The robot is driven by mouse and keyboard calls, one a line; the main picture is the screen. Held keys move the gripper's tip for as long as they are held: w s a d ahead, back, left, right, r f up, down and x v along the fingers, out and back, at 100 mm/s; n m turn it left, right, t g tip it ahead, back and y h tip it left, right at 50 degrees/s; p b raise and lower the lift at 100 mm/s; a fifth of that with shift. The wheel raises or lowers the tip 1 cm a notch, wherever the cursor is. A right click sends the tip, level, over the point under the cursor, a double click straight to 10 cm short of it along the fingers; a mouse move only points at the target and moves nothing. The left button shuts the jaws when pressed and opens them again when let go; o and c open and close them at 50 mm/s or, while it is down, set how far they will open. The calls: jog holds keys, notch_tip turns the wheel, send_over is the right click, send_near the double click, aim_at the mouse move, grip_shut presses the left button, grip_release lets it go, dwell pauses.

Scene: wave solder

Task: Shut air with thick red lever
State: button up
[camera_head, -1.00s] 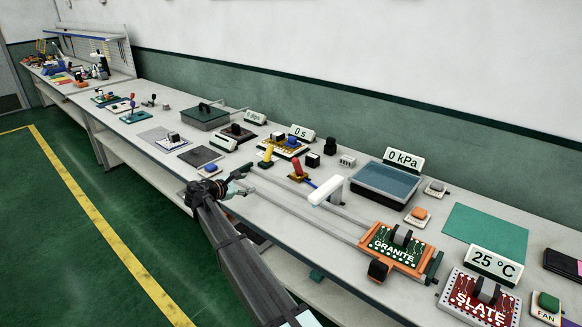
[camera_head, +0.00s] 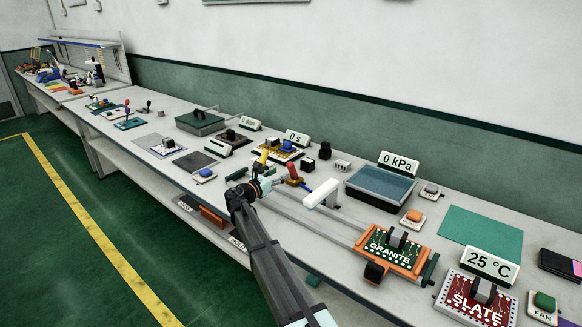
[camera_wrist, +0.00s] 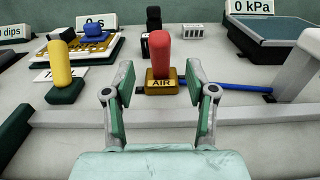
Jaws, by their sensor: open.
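The thick red lever (camera_wrist: 162,49) stands up from a yellow-brown base labelled AIR (camera_wrist: 161,83), with a blue hose leading off to the right. In the head view the red lever (camera_head: 292,171) leans a little to the left. My gripper (camera_wrist: 161,90) is open, with one finger on each side of the AIR base and the lever between them in the picture. I see no contact, and the lever is not held. In the head view my gripper (camera_head: 271,181) is just left of the lever, and its fingertips are hard to make out.
A yellow lever (camera_wrist: 62,68) on a dark green base stands to the left. The 0 kPa display (camera_wrist: 249,7) and a water tray (camera_head: 380,186) are to the right. A white bar (camera_wrist: 302,63) stands close on the right. A black block (camera_wrist: 159,49) stands behind.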

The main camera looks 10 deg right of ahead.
aim_at(288, 168)
jog(key=x, duration=0.8)
jog(key=shift+w+p, duration=0.1)
jog(key=shift+p, duration=0.25)
grip_shut()
